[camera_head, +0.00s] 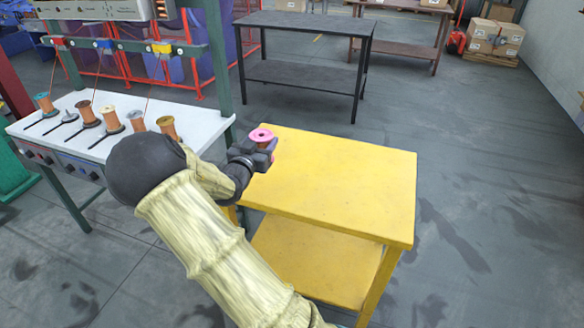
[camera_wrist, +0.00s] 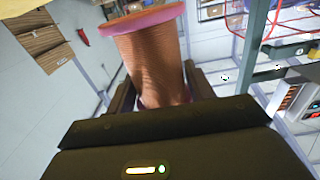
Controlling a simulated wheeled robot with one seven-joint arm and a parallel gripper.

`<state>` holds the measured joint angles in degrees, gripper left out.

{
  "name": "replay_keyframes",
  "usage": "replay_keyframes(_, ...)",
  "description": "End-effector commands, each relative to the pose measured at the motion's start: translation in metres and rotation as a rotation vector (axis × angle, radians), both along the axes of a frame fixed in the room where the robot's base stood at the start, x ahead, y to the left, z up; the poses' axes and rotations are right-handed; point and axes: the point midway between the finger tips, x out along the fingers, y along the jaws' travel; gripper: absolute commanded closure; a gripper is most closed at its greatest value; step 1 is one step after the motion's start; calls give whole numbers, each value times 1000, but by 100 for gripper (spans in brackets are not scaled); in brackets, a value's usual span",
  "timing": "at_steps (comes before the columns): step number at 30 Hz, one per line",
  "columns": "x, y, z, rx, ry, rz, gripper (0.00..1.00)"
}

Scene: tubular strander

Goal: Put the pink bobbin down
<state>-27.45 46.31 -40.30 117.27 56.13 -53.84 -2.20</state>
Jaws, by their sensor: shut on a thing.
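The pink bobbin (camera_head: 263,137) has pink flanges and a copper-brown wound body. My gripper (camera_head: 258,149) is shut on it, over the left back part of the yellow table (camera_head: 350,178). In the wrist view the pink bobbin (camera_wrist: 152,60) stands between the two fingers of my gripper (camera_wrist: 155,95), its upper flange toward the top of the picture. Its lower flange is partly hidden by the gripper. I cannot tell whether the bobbin touches the table top.
The yellow table top is otherwise bare, with a lower shelf (camera_head: 310,262). At left a white bench (camera_head: 60,135) carries several bobbins on spindles, with the green machine frame (camera_head: 215,60) beside it. A dark table (camera_head: 305,35) stands behind. Grey floor is clear at right.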

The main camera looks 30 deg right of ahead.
Motion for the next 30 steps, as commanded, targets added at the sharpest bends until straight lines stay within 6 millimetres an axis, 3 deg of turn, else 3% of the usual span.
replay_keyframes(7,0,-1,-43,-3,0,-1,93)
replay_keyframes(19,1,2,-50,-2,-2,3,93)
replay_keyframes(27,0,1,-82,-3,0,1,93)
replay_keyframes(30,0,0,-86,-2,-2,1,93)
